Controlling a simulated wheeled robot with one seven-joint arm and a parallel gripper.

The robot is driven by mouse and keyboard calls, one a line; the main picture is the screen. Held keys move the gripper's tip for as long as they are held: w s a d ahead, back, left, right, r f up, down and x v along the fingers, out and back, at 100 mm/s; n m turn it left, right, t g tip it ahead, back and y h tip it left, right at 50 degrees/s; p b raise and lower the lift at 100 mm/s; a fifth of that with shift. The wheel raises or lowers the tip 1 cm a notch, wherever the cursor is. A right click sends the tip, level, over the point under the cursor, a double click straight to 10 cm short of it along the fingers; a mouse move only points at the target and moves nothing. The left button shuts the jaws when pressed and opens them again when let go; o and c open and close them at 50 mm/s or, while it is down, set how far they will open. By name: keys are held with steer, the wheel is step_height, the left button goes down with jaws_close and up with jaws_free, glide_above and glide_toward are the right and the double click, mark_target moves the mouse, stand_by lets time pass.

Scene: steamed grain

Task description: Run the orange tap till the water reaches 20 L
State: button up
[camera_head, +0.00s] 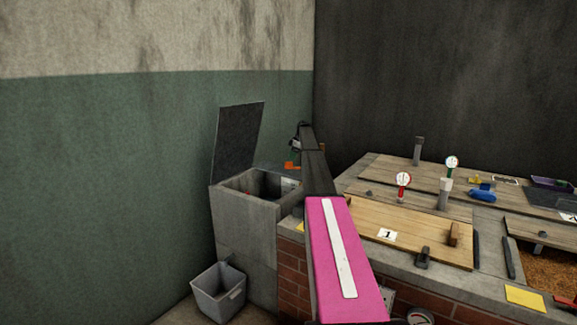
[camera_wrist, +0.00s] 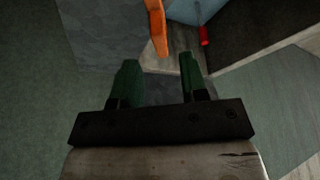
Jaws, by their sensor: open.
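The orange tap (camera_head: 292,165) is above the back edge of the grey concrete tank (camera_head: 246,226), near the far end of my arm. In the wrist view an orange part of the tap (camera_wrist: 157,28) hangs from the top edge, just beyond my gripper (camera_wrist: 160,76). My gripper's two green fingers are spread apart with nothing between them, and the tap is ahead of them, apart. In the head view the fingers are too small and dark to make out. The tank's dark lid (camera_head: 238,142) stands open. The water level and any litre marks cannot be read.
A grey bin (camera_head: 218,291) stands on the floor before the tank. Right of my pink arm is a brick-sided counter with wooden boards (camera_head: 413,231), dials (camera_head: 403,180) and a blue item (camera_head: 481,194). A small red object (camera_wrist: 203,37) shows in the wrist view.

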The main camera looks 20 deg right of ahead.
steer(key=x, duration=0.5)
steer(key=shift+f, duration=0.2)
jaws_close()
